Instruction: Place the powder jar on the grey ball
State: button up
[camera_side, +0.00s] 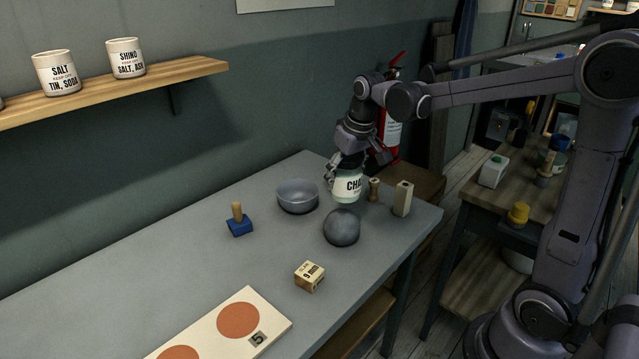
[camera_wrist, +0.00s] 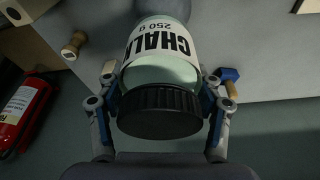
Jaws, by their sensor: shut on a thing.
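The powder jar (camera_side: 347,186) is pale green with a white label starting "CHA" in the side view. In the wrist view the jar (camera_wrist: 162,75) shows "CHALK 250 g" and a black ridged lid towards my gripper. My gripper (camera_wrist: 160,88) is shut on the jar near its lid, one finger on each side. In the side view my gripper (camera_side: 346,166) comes down from above with the jar below it, roughly upright. The grey ball (camera_side: 341,228) rests on the table, just below and in front of the jar in the picture.
A grey bowl (camera_side: 297,197) stands left of the jar. A wooden spool (camera_side: 374,189) and a pale wooden block (camera_side: 403,198) stand close on the right. A blue block with wooden handle (camera_side: 239,226), a small printed box (camera_side: 310,276) and a board with orange discs (camera_side: 238,320) lie nearer.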

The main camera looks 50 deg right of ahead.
aim_at(341, 190)
jog(key=shift+w+a+f, duration=0.25)
jog(key=shift+f, duration=1.95)
jog(key=shift+f, duration=0.1)
jog(key=o, duration=1.5)
jog(key=shift+o, duration=0.2)
